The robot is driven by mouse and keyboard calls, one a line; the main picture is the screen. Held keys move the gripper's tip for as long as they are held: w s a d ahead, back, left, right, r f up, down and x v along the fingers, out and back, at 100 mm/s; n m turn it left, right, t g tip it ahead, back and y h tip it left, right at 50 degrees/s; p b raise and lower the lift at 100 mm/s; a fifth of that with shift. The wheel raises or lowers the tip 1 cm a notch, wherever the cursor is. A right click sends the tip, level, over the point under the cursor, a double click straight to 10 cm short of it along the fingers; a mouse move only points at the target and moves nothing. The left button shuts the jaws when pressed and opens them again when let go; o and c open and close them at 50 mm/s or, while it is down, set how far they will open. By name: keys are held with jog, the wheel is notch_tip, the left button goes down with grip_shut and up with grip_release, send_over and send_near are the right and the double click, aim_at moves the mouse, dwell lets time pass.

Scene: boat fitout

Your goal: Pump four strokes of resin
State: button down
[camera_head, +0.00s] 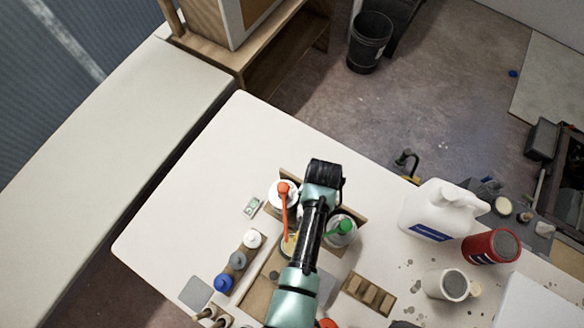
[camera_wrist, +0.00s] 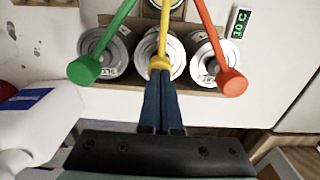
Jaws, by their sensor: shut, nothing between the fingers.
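Three pump cans stand side by side in the wrist view: one with a green pump head (camera_wrist: 84,70), one with a yellow pump head (camera_wrist: 160,63), one with an orange pump head (camera_wrist: 232,82). Their labels are too small to read, so I cannot tell which holds resin. My gripper (camera_wrist: 160,76) is shut and empty, its fingertips at the yellow head; I cannot tell whether they touch. In the head view the orange pump (camera_head: 284,188) and green pump (camera_head: 345,226) show on either side of my arm, which hides my fingers and most of the yellow pump.
A small green display (camera_wrist: 240,22) lies by the cans. A white jug (camera_head: 432,212), a red can (camera_head: 490,246) and a white mug-like container (camera_head: 446,285) stand to the right. Small bottles stand in a wooden rack (camera_head: 240,265) to the left. The table's left part (camera_head: 190,170) is clear.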

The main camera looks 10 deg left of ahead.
jog(key=shift+r+p, duration=1.9)
jog(key=shift+r, duration=0.05)
jog(key=shift+r, duration=0.1)
notch_tip(320, 180, up, 3)
jog(key=p, duration=0.2)
jog(key=shift+p, duration=0.4)
